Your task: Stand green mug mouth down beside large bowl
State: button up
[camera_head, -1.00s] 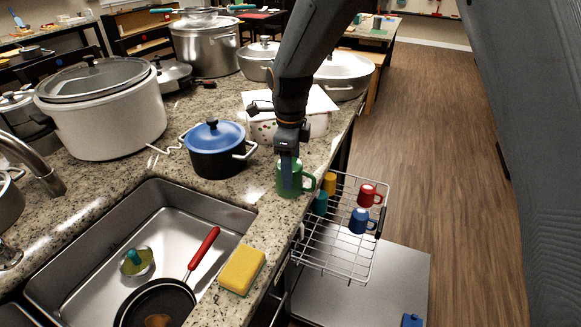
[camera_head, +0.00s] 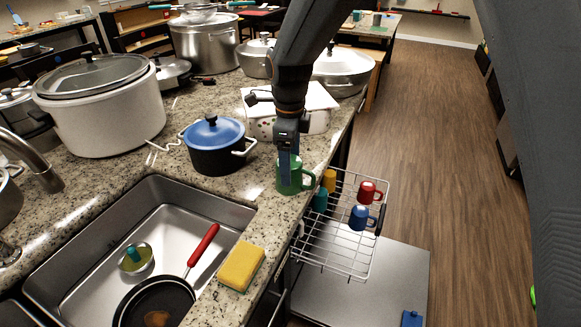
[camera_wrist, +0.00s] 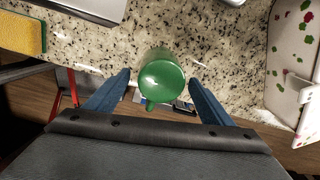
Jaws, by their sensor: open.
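The green mug (camera_head: 303,180) stands on the speckled counter near its right edge, its handle pointing right in the head view. In the wrist view the mug (camera_wrist: 161,75) shows a smooth, closed-looking green round top with a glare, so it looks mouth down. My gripper (camera_wrist: 160,78) is open, with one blue finger on each side of the mug and gaps visible. In the head view my gripper (camera_head: 288,165) covers part of the mug. A white vessel with coloured spots (camera_head: 262,127), possibly the large bowl, stands just behind the mug; it also shows in the wrist view (camera_wrist: 286,55).
A wire rack (camera_head: 340,257) holding several mugs sits lower, right of the counter edge. A blue-lidded pot (camera_head: 215,158) stands left of the mug. A yellow sponge (camera_head: 241,266) lies in front by the sink (camera_head: 85,250). A white board (camera_head: 300,97) lies on the spotted vessel.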

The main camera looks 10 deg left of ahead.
notch_tip(320, 180, up, 10)
jog(key=b, duration=0.3)
jog(key=s+d+f+n, duration=0.4)
jog(key=d+n, duration=0.2)
jog(key=d, duration=0.5)
jog(key=s+d+f+n, duration=0.3)
jog(key=s+d+n, duration=0.2)
jog(key=d, duration=0.6)
jog(key=s+d+f+n+t, duration=0.1)
jog(key=s+d+f+n, duration=0.3)
jog(key=d+n, duration=0.3)
jog(key=s+d, duration=0.1)
jog(key=d, duration=0.3)
jog(key=shift+s+f, duration=0.15)
jog(key=shift+f, duration=0.2)
jog(key=shift+a, duration=0.1)
